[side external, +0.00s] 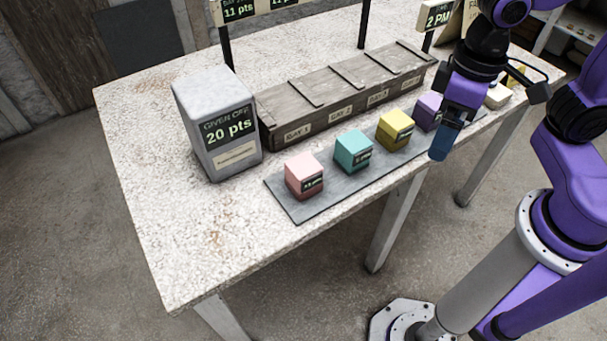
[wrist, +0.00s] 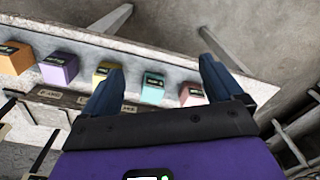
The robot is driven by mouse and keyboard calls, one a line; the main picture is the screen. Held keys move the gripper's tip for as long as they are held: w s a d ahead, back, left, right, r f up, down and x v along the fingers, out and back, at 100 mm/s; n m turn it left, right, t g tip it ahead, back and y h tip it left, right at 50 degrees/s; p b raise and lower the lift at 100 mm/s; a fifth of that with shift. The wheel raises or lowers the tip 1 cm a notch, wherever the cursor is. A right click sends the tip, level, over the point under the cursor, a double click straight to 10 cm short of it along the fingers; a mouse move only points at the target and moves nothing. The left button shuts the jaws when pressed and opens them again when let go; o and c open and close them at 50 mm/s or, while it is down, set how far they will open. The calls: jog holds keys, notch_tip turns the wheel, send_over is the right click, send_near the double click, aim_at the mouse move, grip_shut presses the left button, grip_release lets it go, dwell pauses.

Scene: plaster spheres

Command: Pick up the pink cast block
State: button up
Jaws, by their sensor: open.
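The pink cast block (side external: 302,174) sits upright at the near-left end of a grey slab on the table, with a dark label on its front. It also shows in the wrist view (wrist: 190,95), just left of the right finger. My gripper (side external: 440,150) is open and empty. In the side view it hangs by the table's front edge, in front of the purple block and well to the right of the pink block. In the wrist view its two blue fingers (wrist: 160,68) are spread wide, with nothing held between them.
A teal block (side external: 353,150), a yellow block (side external: 394,128) and a purple block (side external: 428,111) stand along the grey slab (side external: 298,211). A wooden crate (side external: 340,95) lies behind them. A grey box marked 20 pts (side external: 217,125) stands left. The table's front-left area is clear.

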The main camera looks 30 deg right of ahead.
jog(key=w+a+m, duration=0.8)
jog(key=w+m, duration=0.1)
jog(key=m, duration=1.4)
send_near(303, 165)
jog(key=f, duration=0.5)
jog(key=shift+d+f, duration=0.35)
jog(key=shift+a+f, duration=0.2)
jog(key=shift+f, duration=1.1)
jog(key=shift+a+f, duration=0.25)
jog(key=shift+f, duration=1.05)
jog(key=c, duration=1.4)
jog(key=shift+r, duration=0.15)
